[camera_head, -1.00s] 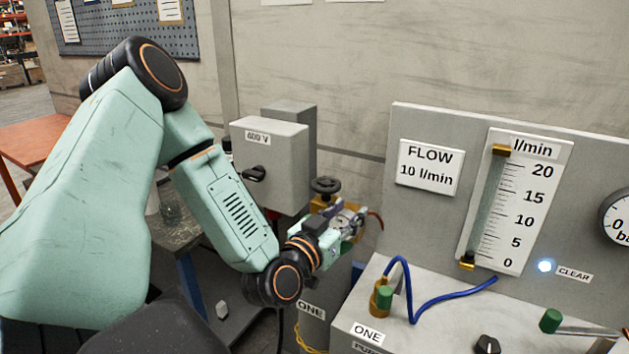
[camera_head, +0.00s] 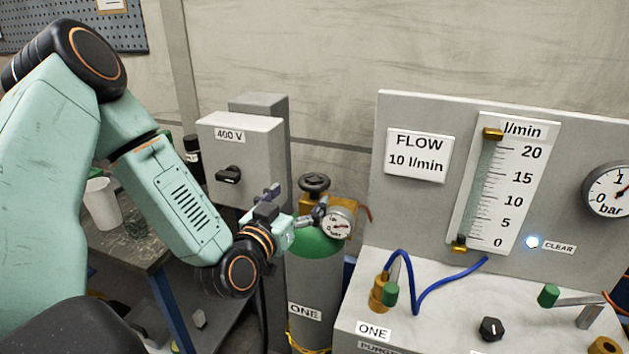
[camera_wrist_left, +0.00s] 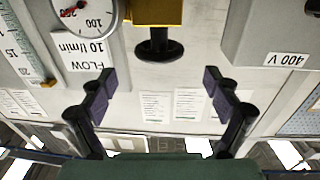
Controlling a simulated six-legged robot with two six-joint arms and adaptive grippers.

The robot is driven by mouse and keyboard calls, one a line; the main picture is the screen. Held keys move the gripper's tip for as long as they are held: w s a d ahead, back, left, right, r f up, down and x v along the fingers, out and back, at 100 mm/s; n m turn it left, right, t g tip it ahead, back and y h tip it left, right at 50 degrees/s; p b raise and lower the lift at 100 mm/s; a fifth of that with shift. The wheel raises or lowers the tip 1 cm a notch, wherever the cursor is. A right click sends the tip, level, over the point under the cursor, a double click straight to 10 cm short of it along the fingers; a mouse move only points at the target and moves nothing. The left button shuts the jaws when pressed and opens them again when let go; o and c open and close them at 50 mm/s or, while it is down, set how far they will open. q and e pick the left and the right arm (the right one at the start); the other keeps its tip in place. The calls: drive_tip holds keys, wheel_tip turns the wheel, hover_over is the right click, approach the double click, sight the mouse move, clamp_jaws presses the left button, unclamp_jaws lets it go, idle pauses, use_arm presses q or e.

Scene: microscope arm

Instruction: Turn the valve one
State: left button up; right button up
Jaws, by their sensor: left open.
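A green-shouldered grey cylinder labelled ONE (camera_head: 315,275) stands left of the bench. A black handwheel (camera_head: 315,182) sits on its brass valve body (camera_head: 313,202), with a round gauge (camera_head: 337,224) in front. In the left wrist view, which is upside down, the handwheel (camera_wrist_left: 159,50) shows beyond the fingers. My left gripper (camera_head: 294,204) is open and empty, left of the handwheel and apart from it; its fingers (camera_wrist_left: 158,82) are spread in the wrist view. A brass fitting with a green knob (camera_head: 390,295) stands on the bench near another ONE label. My right gripper is not in view.
A grey 400 V box (camera_head: 240,155) is behind my left gripper. The panel carries a FLOW 10 l/min sign (camera_head: 418,155), a flow tube (camera_head: 481,185), and a lit CLEAR lamp (camera_head: 532,242). A blue hose (camera_head: 440,290) and black knob (camera_head: 491,329) are on the bench.

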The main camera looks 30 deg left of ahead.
sight(322, 174)
use_arm(q)
drive_tip(key=w, duration=0.5)
drive_tip(key=w+a, duration=0.1)
drive_tip(key=w, duration=0.1)
drive_tip(key=shift+w+f+b, duration=0.1)
drive_tip(key=shift+w+b, duration=0.2)
drive_tip(key=shift+w, duration=0.05)
drive_tip(key=shift+s+a, duration=0.1)
drive_tip(key=shift+s, duration=0.1)
drive_tip(key=shift+c, duration=0.4)
drive_tip(key=shift+w, duration=0.15)
drive_tip(key=c, duration=1.1)
